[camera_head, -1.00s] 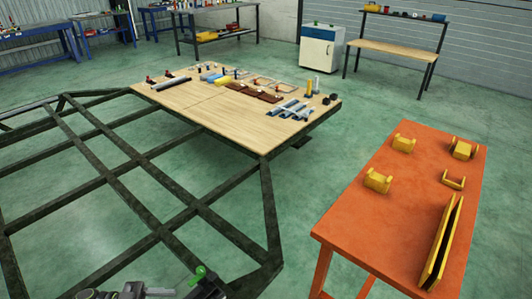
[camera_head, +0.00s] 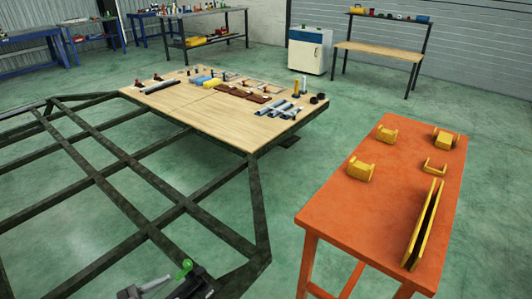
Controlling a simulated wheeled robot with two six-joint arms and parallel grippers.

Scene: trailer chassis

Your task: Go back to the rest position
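Neither gripper can be made out in the head view. The dark steel trailer chassis (camera_head: 257,205) fills the left and lower left. A black and grey clamp-like device with a green knob (camera_head: 184,268) sits at the bottom edge, over the chassis's near part. It is partly cut off, and I cannot tell whether anything touches it.
A wooden tabletop (camera_head: 190,112) at the chassis's far end carries tools and small parts. An orange table (camera_head: 345,205) on the right holds yellow brackets (camera_head: 361,169) and long yellow pieces (camera_head: 424,225). Green floor (camera_head: 300,160) is clear between them. Workbenches and a cabinet (camera_head: 310,50) stand behind.

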